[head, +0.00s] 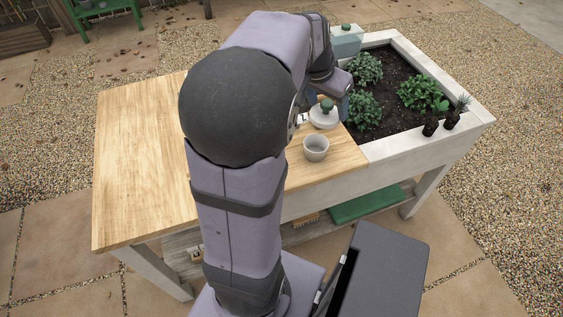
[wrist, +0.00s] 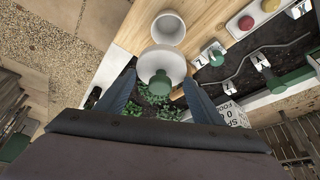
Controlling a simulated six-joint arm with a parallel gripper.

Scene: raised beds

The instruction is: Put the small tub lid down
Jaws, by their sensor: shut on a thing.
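The small tub lid (head: 323,118) is a pale round disc with a dark green knob. My gripper (wrist: 160,78) is shut on it, with a blue finger at each side of the disc. The lid also shows in the wrist view (wrist: 161,60), its knob facing the camera. An open pale grey tub (head: 316,150) stands upright and empty on the wooden top, just in front of the lid in the head view. It also shows in the wrist view (wrist: 167,29), just beyond the lid. The lid's underside and its height above the top are hidden.
The wooden top (head: 140,150) is bare at left. A white-framed planter (head: 420,148) with leafy plants adjoins at right, and seedling plugs (head: 430,126) stand on its rim. A teal box (head: 345,43) with a green knob stands behind my arm. My arm hides part of the top.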

